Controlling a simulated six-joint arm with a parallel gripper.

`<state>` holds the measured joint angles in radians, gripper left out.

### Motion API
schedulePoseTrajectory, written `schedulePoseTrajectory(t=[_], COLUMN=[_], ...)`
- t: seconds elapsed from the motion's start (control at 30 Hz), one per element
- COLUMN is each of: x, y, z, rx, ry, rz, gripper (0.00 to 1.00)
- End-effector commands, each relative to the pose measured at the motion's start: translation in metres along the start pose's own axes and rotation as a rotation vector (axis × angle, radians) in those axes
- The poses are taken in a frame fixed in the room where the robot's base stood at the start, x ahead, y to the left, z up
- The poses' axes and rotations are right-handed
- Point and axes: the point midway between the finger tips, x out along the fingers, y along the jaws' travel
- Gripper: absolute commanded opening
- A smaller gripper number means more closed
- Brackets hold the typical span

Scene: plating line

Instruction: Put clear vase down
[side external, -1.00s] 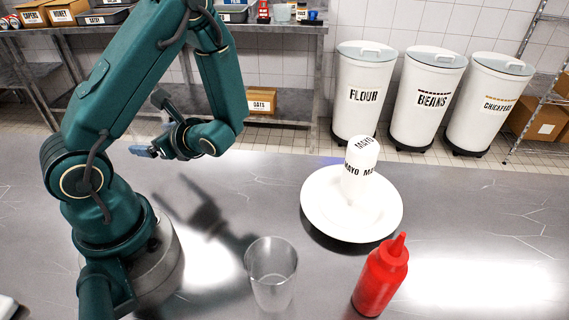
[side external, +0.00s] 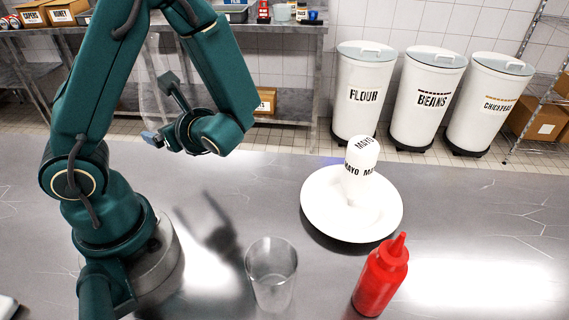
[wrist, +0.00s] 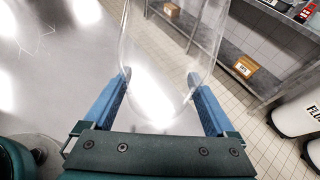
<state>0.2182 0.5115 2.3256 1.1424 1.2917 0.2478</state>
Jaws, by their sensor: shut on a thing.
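The clear vase (wrist: 165,75) is see-through and sits between the two blue fingers of my gripper (wrist: 160,95) in the wrist view. The fingers are shut on it. In the side external view the vase shows faintly as a tall clear shape (side external: 152,85) beside my gripper (side external: 152,138), on the far left side of the counter. My gripper holds it up in the air. The vase's full outline is hard to make out, and part of it is hidden behind my arm in the side view.
On the steel counter (side external: 470,215) stand a clear glass (side external: 271,275), a red squeeze bottle (side external: 381,278) and a white plate (side external: 318,212) with a white mayo container (side external: 360,165) on it. Lidded bins (side external: 357,95) stand on the floor behind. The counter's right part is free.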

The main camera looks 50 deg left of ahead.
Motion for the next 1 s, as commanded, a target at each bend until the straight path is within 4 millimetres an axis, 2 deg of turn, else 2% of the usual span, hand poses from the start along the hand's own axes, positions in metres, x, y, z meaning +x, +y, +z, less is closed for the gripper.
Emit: schedulePoseTrajectory(t=[0.3, 0.5, 0.73, 1.0], x=[-0.024, -0.035, -0.036, -0.024], y=[-0.04, -0.057, -0.062, -0.06], z=[-0.051, -0.073, -0.084, -0.112], rx=[0.001, -0.001, 0.001, 0.001], ry=[-0.001, 0.0, -0.002, -0.002], rz=[-0.001, 0.0, 0.002, 0.002], gripper=[0.19, 0.19, 0.19, 0.19])
